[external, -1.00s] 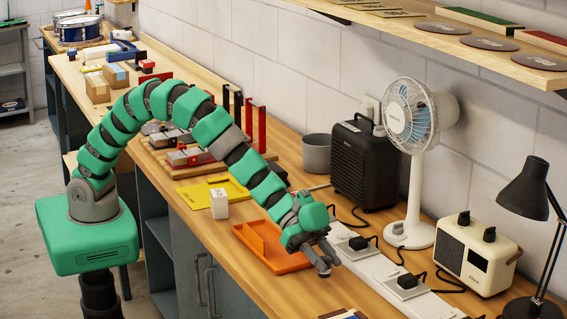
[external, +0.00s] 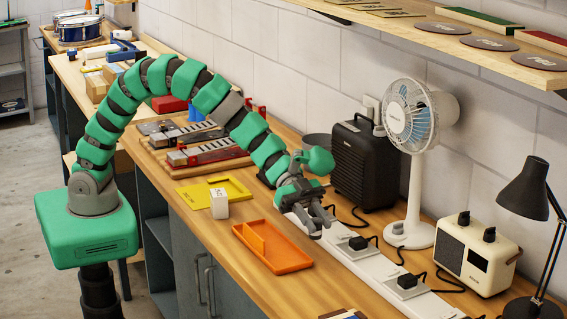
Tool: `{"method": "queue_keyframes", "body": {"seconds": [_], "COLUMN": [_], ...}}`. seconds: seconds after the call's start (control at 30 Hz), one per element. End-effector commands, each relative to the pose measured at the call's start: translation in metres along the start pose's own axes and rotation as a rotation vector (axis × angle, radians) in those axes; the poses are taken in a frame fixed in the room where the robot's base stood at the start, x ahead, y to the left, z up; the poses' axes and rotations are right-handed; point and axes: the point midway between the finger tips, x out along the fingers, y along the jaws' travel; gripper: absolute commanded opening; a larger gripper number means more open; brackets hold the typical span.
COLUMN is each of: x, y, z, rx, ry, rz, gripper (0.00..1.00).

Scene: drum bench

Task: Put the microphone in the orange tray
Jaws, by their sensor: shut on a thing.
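The orange tray (external: 285,262) lies empty on the wooden bench, with a low divider near its left end. My gripper (external: 318,228) points down above the white power strip, to the upper right of the tray. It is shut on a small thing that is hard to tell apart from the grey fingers. I cannot tell whether this is the microphone. I do not make out a microphone anywhere else in view.
The white power strip (external: 375,268) with dark plugs and cables runs along the tray's right side. A white block (external: 219,205) and a yellow plate (external: 190,194) lie left of the tray. A black heater (external: 365,165), a fan (external: 415,205) and a cream radio (external: 475,256) stand along the wall.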

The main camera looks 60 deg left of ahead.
Motion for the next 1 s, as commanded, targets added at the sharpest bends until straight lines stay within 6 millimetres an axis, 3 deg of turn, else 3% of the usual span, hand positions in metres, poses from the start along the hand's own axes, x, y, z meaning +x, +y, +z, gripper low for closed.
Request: {"method": "queue_keyframes", "body": {"seconds": [0.1,0.3,0.53,0.73,1.0], "x": [-0.039,-0.102,-0.160,-0.178,-0.160], "y": [-0.008,-0.002,0.012,0.019,0.022], "z": [0.018,0.050,0.078,0.090,0.129], "rx": [0.025,0.069,0.106,0.121,0.116], "ry": [-0.002,-0.001,0.000,0.002,0.004], "rz": [0.046,0.140,0.209,0.231,0.237], "gripper": [0.05,0.05,0.05,0.05,0.05]}}
